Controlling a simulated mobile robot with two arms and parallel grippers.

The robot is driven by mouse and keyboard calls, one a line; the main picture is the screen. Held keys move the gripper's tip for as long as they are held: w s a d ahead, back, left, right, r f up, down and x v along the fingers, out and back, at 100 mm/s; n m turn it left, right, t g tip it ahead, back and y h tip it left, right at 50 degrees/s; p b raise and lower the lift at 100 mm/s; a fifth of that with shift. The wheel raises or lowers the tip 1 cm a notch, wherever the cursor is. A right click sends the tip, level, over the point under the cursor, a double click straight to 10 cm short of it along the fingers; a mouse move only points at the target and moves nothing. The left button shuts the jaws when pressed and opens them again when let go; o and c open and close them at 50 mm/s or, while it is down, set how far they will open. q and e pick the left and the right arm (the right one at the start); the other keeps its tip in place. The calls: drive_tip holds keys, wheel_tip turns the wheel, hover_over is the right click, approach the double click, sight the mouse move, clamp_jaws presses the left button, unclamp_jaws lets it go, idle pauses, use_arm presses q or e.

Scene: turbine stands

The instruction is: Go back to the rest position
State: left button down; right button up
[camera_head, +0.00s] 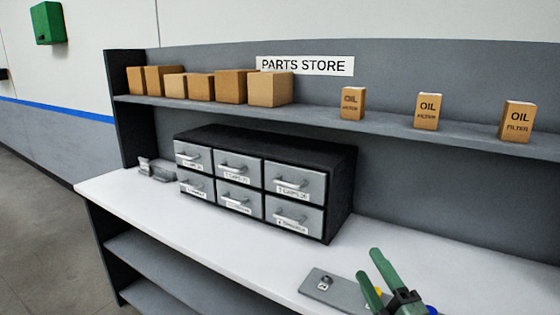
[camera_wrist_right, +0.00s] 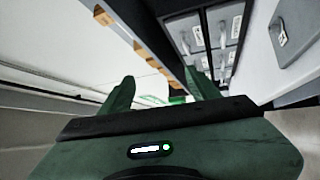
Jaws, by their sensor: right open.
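My right gripper (camera_head: 383,272) is at the bottom right of the head view, in front of the white worktop. Its two green fingers are apart, and nothing shows between them. In the right wrist view the same fingers (camera_wrist_right: 162,92) are spread and empty. My left gripper is in neither view.
A grey drawer cabinet (camera_head: 345,190) stands on the white worktop (camera_head: 140,207). A grey plate (camera_head: 335,290) lies near the right gripper. The shelf (camera_head: 385,127) above holds several cardboard boxes (camera_head: 270,89) and 3 oil filter boxes (camera_head: 427,110). The worktop's left front is clear.

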drive_tip(key=s+d+f+m+g+h, duration=0.3)
drive_tip(key=s+f+m+h, duration=0.15)
drive_tip(key=f+m, duration=0.3)
drive_tip(key=s+d+f+m+g+h, duration=0.35)
drive_tip(key=s+f+m, duration=0.2)
drive_tip(key=f, duration=0.25)
drive_tip(key=s+a+f+m+g+y, duration=0.1)
drive_tip(key=s+a+f+m+g, duration=0.15)
drive_tip(key=s+f+g, duration=0.55)
drive_tip(key=s+a+f+m+g+y, duration=0.2)
drive_tip(key=s+a+f, duration=0.15)
drive_tip(key=s, duration=0.95)
wheel_tip(320, 180, down, 26)
drive_tip(key=s+f+g, duration=0.1)
drive_tip(key=s+g, duration=0.1)
drive_tip(key=s+d+f, duration=0.4)
drive_tip(key=s+f, duration=1.1)
drive_tip(key=s, duration=0.1)
drive_tip(key=shift+g, duration=0.35)
